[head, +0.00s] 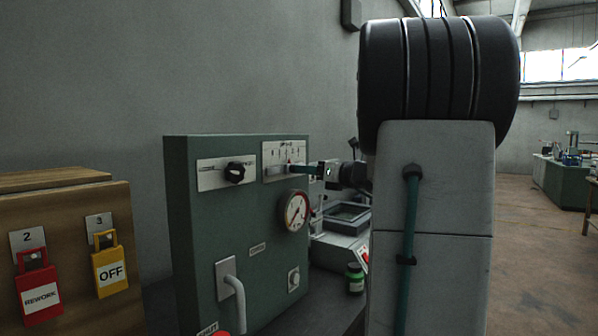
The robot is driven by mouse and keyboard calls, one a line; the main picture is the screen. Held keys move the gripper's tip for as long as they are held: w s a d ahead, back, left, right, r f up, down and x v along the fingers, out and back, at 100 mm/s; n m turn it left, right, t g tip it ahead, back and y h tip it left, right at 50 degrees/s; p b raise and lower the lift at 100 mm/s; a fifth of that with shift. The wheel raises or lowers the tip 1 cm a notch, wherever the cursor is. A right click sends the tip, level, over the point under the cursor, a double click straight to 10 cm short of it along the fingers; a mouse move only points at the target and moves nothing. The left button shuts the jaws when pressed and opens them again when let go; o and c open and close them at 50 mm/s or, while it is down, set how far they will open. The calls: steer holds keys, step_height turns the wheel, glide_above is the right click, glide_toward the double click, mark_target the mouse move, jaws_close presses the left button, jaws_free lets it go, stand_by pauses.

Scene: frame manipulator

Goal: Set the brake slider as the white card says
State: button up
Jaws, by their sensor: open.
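A green control box (200,250) stands left of my arm. On its upper right is a white plate (272,149) with small scale marks and a little red mark, which looks like the slider's scale. My gripper (292,168) is open, its teal fingers reaching left to this plate and covering its lower part. I cannot tell whether the fingers touch the slider handle. Left of it, another pale plate (210,178) carries a black knob (235,172) on a slot line. I cannot make out a readable white card.
A round gauge (296,211) sits just below my gripper, and a grey lever handle (236,295) lower down. A wooden board (75,220) with red (38,290) and yellow (109,270) padlocks stands at left. A small green jar (355,278) stands right of the box.

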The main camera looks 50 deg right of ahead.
steer(key=shift+w+a, duration=0.15)
steer(key=shift+w, duration=1.45)
jaws_close()
steer(key=shift+s+a, duration=0.15)
steer(key=shift+a, duration=1.45)
jaws_free()
steer(key=shift+d, duration=0.1)
steer(key=s, duration=0.7)
steer(key=shift+s+d, duration=0.3)
steer(key=shift+s, duration=0.1)
